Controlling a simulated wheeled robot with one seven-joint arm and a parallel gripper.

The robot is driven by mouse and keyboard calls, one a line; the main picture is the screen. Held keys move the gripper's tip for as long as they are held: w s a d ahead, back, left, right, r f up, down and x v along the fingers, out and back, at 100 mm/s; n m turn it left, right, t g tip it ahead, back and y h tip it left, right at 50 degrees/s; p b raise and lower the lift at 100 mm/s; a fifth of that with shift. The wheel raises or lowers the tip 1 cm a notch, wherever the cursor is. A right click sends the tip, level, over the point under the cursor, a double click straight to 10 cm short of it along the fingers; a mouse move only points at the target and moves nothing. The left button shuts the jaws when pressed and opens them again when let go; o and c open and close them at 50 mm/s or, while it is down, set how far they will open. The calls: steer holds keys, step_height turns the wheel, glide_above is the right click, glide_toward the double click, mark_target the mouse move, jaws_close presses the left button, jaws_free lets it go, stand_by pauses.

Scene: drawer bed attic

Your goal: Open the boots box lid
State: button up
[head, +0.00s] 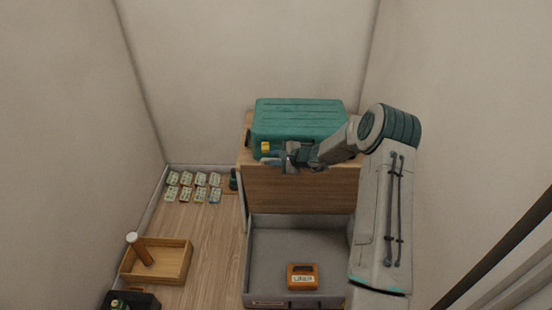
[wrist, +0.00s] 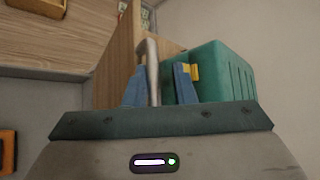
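A teal box (head: 298,120), apparently the boots box, sits on top of the wooden cabinet with its ribbed lid down. A yellow patch (head: 265,148) shows low on its front left. My gripper (head: 272,160) is in front of the box near that patch. In the wrist view the teal box (wrist: 222,72) stands behind the right finger, with the yellow patch (wrist: 191,72) beside it. My gripper's blue fingers (wrist: 158,84) are apart. A pale grey bar shows between them, and I cannot tell whether they touch it. My arm hides part of the box's right side.
The wooden cabinet (head: 290,190) stands above an open grey drawer (head: 270,245) holding an orange case (head: 302,277). A wooden tray (head: 180,265) with a cylinder (head: 140,250) and several small cards (head: 193,187) lie left on the wooden floor. Walls enclose the corner.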

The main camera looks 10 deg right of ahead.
steer(key=shift+s+a+f, duration=0.15)
steer(key=shift+s+f, duration=0.1)
steer(key=shift+f, duration=0.15)
steer(key=v, duration=1.4)
steer(key=shift+w+r+p, duration=0.3)
steer(key=shift+w+p, duration=0.05)
steer(key=shift+p, duration=0.05)
steer(key=s+a+r+n+g+h+p, duration=0.1)
steer(key=s+a+r+n+g+p, duration=0.3)
steer(key=s+r, duration=0.35)
steer(key=s+a+r+n+g+p, duration=0.25)
steer(key=s+a+r+n, duration=0.35)
steer(key=r, duration=0.3)
steer(key=s+d+r+n+h+p, duration=0.1)
steer(key=s+r+n+h+p, duration=0.2)
steer(key=s+r, duration=0.4)
steer(key=s+d+r+n+h+p, duration=0.2)
steer(key=s+r+h+p, duration=0.2)
steer(key=s, duration=1)
step_height(320, 180, up, 3)
steer(key=shift+s+d+r+n+p, duration=0.2)
steer(key=shift+s+n+p, duration=0.2)
steer(key=shift+p, duration=0.25)
